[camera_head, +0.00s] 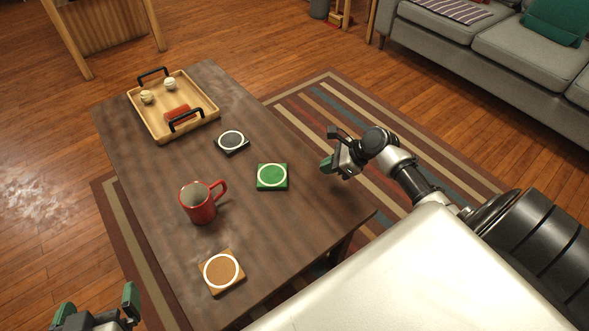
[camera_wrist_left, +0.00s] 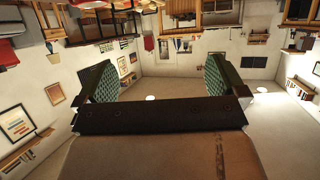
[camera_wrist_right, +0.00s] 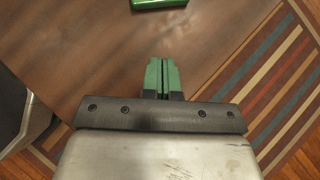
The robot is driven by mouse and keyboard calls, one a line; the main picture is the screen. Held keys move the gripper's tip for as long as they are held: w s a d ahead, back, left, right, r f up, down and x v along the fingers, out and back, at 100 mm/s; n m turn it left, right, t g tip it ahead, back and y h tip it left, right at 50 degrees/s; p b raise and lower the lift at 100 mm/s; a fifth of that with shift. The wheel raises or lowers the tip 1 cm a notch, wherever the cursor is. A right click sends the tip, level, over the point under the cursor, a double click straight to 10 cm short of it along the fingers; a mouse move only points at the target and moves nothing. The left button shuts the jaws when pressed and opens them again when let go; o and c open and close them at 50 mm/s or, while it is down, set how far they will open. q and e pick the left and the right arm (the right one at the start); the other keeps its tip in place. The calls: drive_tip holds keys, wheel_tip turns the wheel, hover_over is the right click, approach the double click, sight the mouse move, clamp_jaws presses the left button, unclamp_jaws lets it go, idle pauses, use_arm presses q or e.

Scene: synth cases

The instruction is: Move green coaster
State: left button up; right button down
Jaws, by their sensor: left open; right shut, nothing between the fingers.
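The green coaster (camera_head: 272,186) is square with a white ring and lies flat on the dark wooden table (camera_head: 140,190), near its right edge. Its green edge also shows at the top of the right wrist view (camera_wrist_right: 158,3). My right gripper (camera_head: 327,164) is shut and empty, to the right of the coaster and apart from it. In the right wrist view its fingers (camera_wrist_right: 164,75) are together, pointing toward the coaster. My left gripper (camera_head: 97,307) is open and empty at the bottom left, away from the coaster. Its spread fingers also show in the left wrist view (camera_wrist_left: 155,80).
A red mug (camera_head: 198,206) stands left of the green coaster. A black coaster (camera_head: 231,149) lies behind it and a brown coaster (camera_head: 208,286) at the near end. A wooden tray (camera_head: 153,123) with black handles holds small items at the far end. A grey sofa (camera_head: 480,62) stands beyond the striped rug.

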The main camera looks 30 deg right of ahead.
sight(287, 176)
drive_tip(key=b+x, duration=0.2)
drive_tip(key=x, duration=0.3)
drive_tip(key=shift+f, duration=0.15)
drive_tip(key=shift+b+x, duration=0.65)
drive_tip(key=shift+x, duration=0.45)
drive_tip(key=shift+w+a+b, duration=0.5)
drive_tip(key=shift+w+a, duration=0.35)
drive_tip(key=shift+a, duration=0.05)
use_arm(q)
wheel_tip(287, 176, up, 14)
drive_tip(key=s+d+t+h, duration=0.2)
drive_tip(key=t+h, duration=0.2)
drive_tip(key=t, duration=0.9)
drive_tip(key=shift+f+m+h, duration=0.15)
drive_tip(key=shift+m+h, duration=0.15)
drive_tip(key=shift+h, duration=0.1)
use_arm(e)
drive_tip(key=shift+w+a+r, duration=0.25)
drive_tip(key=shift+w+a, duration=0.2)
use_arm(q)
drive_tip(key=shift+w, duration=0.1)
